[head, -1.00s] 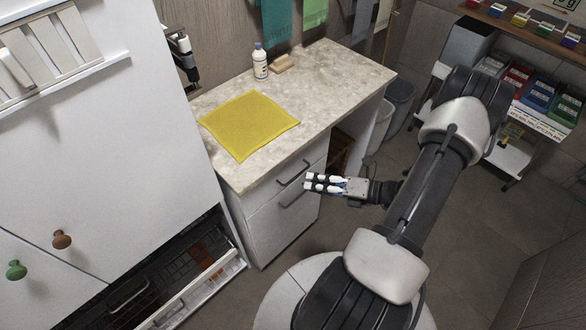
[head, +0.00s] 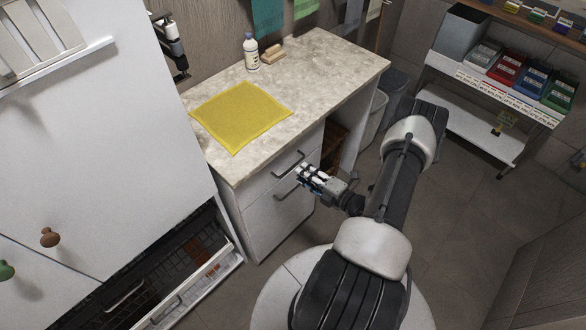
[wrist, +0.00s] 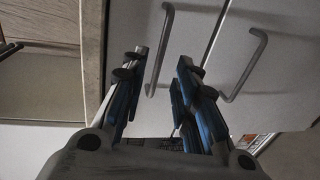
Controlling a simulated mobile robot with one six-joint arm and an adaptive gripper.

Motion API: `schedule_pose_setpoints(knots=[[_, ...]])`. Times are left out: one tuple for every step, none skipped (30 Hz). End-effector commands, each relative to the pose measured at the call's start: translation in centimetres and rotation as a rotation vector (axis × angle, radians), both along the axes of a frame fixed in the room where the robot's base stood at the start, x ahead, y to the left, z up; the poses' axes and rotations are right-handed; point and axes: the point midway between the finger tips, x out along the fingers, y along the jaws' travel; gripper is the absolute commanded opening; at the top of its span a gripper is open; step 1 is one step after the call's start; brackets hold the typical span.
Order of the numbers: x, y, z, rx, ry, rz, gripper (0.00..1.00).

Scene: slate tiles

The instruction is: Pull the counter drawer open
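The counter (head: 330,75) has a speckled stone top and a white front with two bar handles, one above the other. The upper drawer front (head: 248,190) looks shut, with its grey handle (head: 287,165) across it. My gripper (head: 308,174) is just in front of the handles, at their right end. In the wrist view my gripper (wrist: 161,60) is open, its blue-and-black fingers apart. One handle (wrist: 153,85) shows in the gap between them; I cannot tell whether it lies between the fingertips in depth. The other handle (wrist: 245,68) is right of the fingers. Nothing is held.
A yellow cloth (head: 241,116), a white bottle (head: 251,52) and a tan block (head: 274,51) are on the counter. A tall white cabinet (head: 90,160) stands left, with an open rack drawer (head: 200,290) low beside the counter.

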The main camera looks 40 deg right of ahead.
Motion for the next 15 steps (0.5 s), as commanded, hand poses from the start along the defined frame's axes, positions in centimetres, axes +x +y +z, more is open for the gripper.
schedule_pose_setpoints(knots=[[1.2,0.3,-0.4,-0.002,-0.001,0.006,0.28],[1.8,0.3,-0.5,-0.003,-0.001,0.007,0.28],[2.6,0.3,-0.6,-0.003,-0.001,0.007,0.28],[3.1,0.4,-0.7,-0.003,-0.001,0.006,0.28],[3.6,0.4,-0.8,-0.002,-0.002,0.005,0.28],[4.1,0.4,-0.9,-0.002,-0.002,0.005,0.28],[4.5,0.4,-1.0,-0.003,-0.002,0.005,0.28],[4.9,0.5,-1.0,-0.003,-0.001,0.005,0.28],[5.3,0.4,-1.1,-0.002,-0.001,0.004,0.28],[5.5,0.5,-1.1,-0.001,-0.001,0.002,0.28],[5.7,0.5,-1.2,-0.001,-0.001,0.002,0.28],[5.9,0.5,-1.2,-0.001,-0.001,0.002,0.28],[6.1,0.5,-1.2,-0.001,-0.001,0.002,0.28],[6.1,0.5,-1.2,-0.001,-0.001,0.001,0.28],[6.2,0.5,-1.2,-0.001,-0.001,0.001,0.28]])
